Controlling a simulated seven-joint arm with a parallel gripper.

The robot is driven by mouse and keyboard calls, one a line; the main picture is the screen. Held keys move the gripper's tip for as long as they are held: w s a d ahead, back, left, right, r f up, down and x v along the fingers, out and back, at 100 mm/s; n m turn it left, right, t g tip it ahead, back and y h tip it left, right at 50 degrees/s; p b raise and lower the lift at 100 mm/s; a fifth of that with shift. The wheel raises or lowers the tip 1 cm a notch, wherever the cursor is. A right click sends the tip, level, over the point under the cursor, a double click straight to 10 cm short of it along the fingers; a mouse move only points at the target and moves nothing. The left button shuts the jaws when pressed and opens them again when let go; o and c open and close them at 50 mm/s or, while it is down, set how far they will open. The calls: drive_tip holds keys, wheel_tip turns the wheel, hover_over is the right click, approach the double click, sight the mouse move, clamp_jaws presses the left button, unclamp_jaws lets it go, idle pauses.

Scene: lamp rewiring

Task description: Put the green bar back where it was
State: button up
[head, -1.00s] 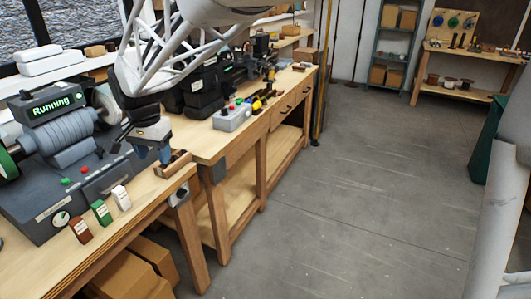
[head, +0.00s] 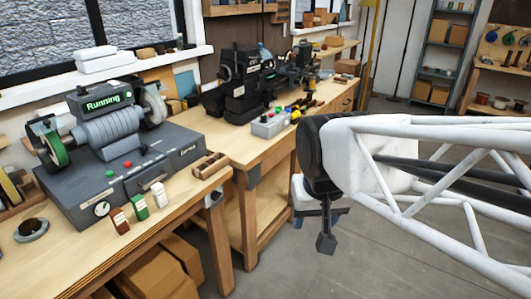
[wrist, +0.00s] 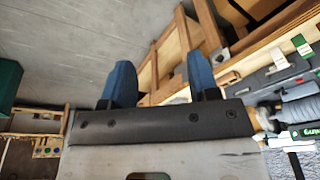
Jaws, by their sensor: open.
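The green bar (head: 139,208) has a white label and stands on the front edge of the bench, below the grey machine. It is between a brown bar (head: 120,221) and a white bar (head: 159,195), apart from both. It also shows at the right of the wrist view (wrist: 303,46). My gripper (wrist: 160,70) is open, with nothing between its blue fingers. In the head view my gripper is out over the floor, to the right of the bench and clear of the bars. My wrist partly hides it there.
A small wooden holder (head: 210,165) lies near the bench's right corner. A second bench (head: 240,150) holds a grey button box (head: 269,124). Cardboard boxes (head: 180,265) are below. Open floor lies right.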

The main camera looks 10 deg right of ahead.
drive_tip(key=shift+n, duration=0.4)
drive_tip(key=s, duration=0.1)
drive_tip(key=s+d+f, duration=0.1)
drive_tip(key=s, duration=0.2)
drive_tip(key=shift+d+f, duration=0.3)
drive_tip(key=shift+d, duration=0.1)
drive_tip(key=shift+c, duration=0.3)
idle(1.2)
